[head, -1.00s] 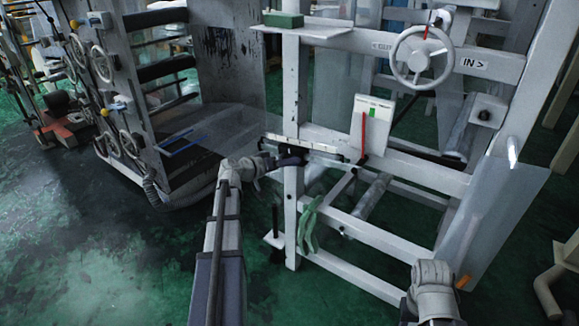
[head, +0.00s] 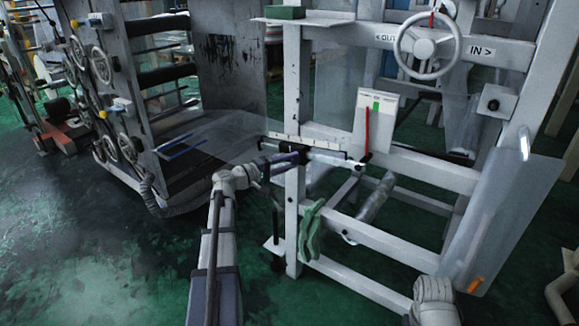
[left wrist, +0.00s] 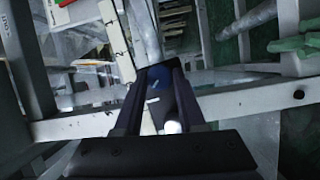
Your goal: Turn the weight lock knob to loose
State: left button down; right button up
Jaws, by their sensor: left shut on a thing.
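The weight lock knob shows as a small dark blue round face (left wrist: 158,78) between my left fingertips in the left wrist view. My left gripper (head: 305,157) reaches in from the left to the pale horizontal bar on the front of the white frame. Its two dark fingers are shut on the knob. In the head view the knob is hidden by the gripper, and I cannot read how far it is turned. My right gripper is out of view; only a piece of my right arm shows at the bottom right.
A white gauge plate (head: 376,100) with a green mark and a red pointer (head: 366,128) stands right of the gripper. A handwheel (head: 427,45) is above it. Green gloves (head: 311,232) hang below. A clear panel (head: 500,220) stands right. Open green floor lies left.

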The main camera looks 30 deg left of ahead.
pick_arm(q)
jog(key=shift+n, duration=0.5)
jog(key=c, duration=0.5)
grip_release()
jog(key=v, duration=0.7)
jog(key=shift+s+a+b, duration=0.15)
jog(key=shift+s+b, duration=0.2)
jog(key=shift+f, duration=0.15)
